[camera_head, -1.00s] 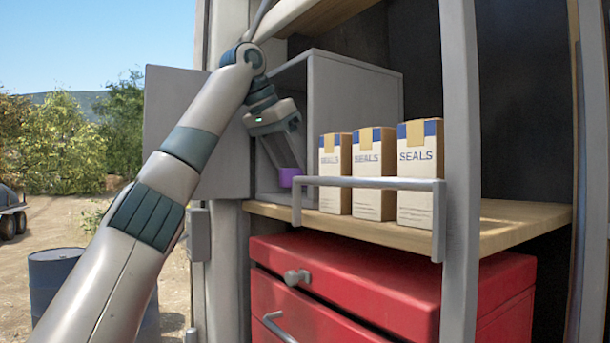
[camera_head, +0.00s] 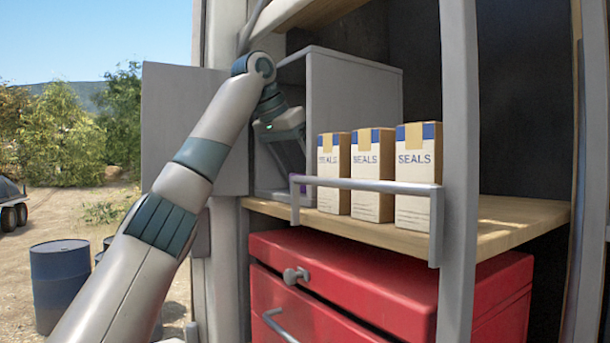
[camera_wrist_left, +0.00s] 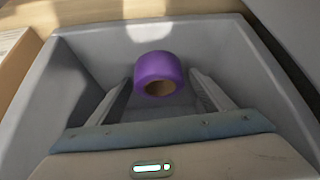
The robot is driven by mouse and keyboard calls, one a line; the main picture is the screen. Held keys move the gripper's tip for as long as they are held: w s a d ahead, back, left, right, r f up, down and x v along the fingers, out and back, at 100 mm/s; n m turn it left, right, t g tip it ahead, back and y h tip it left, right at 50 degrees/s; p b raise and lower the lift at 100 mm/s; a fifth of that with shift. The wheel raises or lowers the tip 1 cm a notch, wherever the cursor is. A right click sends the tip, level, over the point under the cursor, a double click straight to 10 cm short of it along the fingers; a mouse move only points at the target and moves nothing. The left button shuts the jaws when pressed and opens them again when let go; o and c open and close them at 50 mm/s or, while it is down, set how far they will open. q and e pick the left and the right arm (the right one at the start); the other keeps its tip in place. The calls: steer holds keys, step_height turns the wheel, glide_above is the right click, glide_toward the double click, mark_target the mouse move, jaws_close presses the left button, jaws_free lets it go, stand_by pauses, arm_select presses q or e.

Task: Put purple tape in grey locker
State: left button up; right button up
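The purple tape (camera_wrist_left: 158,72) is a short roll with a brown core. In the left wrist view it is inside the grey locker (camera_wrist_left: 88,45), beyond and between my fingertips, with a small gap on each side. My left gripper (camera_wrist_left: 160,82) is open, its fingers spread apart. In the head view the left gripper (camera_head: 290,150) reaches into the open grey locker (camera_head: 350,100) on the wooden shelf. Only a purple sliver of the tape (camera_head: 294,184) shows there, beside the rail post. My right gripper is not in view.
The locker door (camera_head: 180,120) stands open to the left. A grey rail (camera_head: 365,184) crosses the shelf front before several SEALS boxes (camera_head: 372,180). A shelf upright (camera_head: 459,170) stands right of them. A red tool chest (camera_head: 350,280) is below.

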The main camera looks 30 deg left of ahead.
arm_select(q)
steer(key=shift+a, duration=0.15)
steer(key=shift+r, duration=0.1)
steer(key=shift+r, duration=0.15)
steer(key=v, duration=1.2)
stand_by(0.7)
